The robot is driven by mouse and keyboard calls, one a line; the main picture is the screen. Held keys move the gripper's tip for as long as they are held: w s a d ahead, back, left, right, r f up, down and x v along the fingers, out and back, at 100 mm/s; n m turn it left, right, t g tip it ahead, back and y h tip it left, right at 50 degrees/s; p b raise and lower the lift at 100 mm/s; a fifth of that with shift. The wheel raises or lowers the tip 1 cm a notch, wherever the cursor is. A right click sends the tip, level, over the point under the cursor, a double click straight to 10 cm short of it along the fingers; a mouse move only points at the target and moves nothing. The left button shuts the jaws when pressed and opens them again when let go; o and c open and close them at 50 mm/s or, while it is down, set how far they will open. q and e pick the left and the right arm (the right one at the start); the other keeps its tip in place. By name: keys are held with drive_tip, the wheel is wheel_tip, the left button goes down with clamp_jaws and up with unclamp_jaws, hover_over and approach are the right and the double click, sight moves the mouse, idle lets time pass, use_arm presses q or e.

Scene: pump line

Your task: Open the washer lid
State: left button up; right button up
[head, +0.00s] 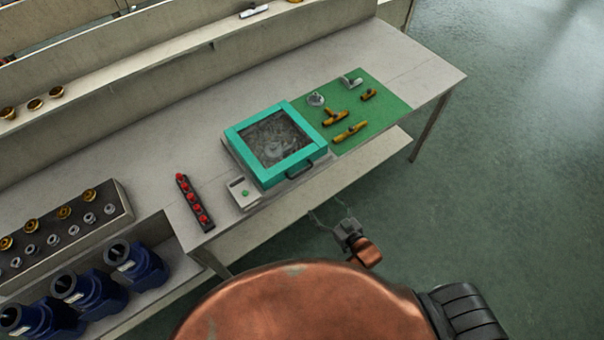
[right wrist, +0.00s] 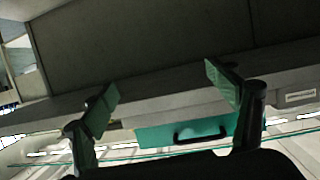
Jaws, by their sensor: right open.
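The washer (head: 240,172) stands on the workbench, with a teal-framed lid (head: 256,180) that lies closed over its dark window. A black handle (head: 299,170) sits on the lid's front edge. In the right wrist view the teal lid front (right wrist: 160,135) and its black handle (right wrist: 202,131) show between the fingers, some way beyond them. My right gripper (head: 329,213) is open and empty, in front of the bench edge and apart from the handle; it also shows in the right wrist view (right wrist: 165,90). My left gripper is not in view.
A green mat (head: 385,121) with brass fittings lies right of the washer. A small control box (head: 243,193) and a dark strip with red knobs (head: 194,203) are to its left. Blue pump bodies (head: 135,263) stand on a lower shelf. Open floor lies at right.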

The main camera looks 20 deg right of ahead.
sight(302, 172)
drive_tip(key=shift+o, duration=0.4)
drive_tip(key=w+a+r+t+y, duration=0.2)
drive_tip(key=a+r, duration=0.2)
drive_tip(key=r, duration=1)
drive_tip(key=shift+r+n+t+b, duration=0.15)
drive_tip(key=shift+n+t+b, duration=0.15)
drive_tip(key=shift+n+t, duration=0.1)
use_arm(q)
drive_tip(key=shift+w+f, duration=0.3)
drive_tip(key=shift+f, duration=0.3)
use_arm(e)
drive_tip(key=shift+x, duration=3.85)
drive_tip(key=shift+c, duration=0.3)
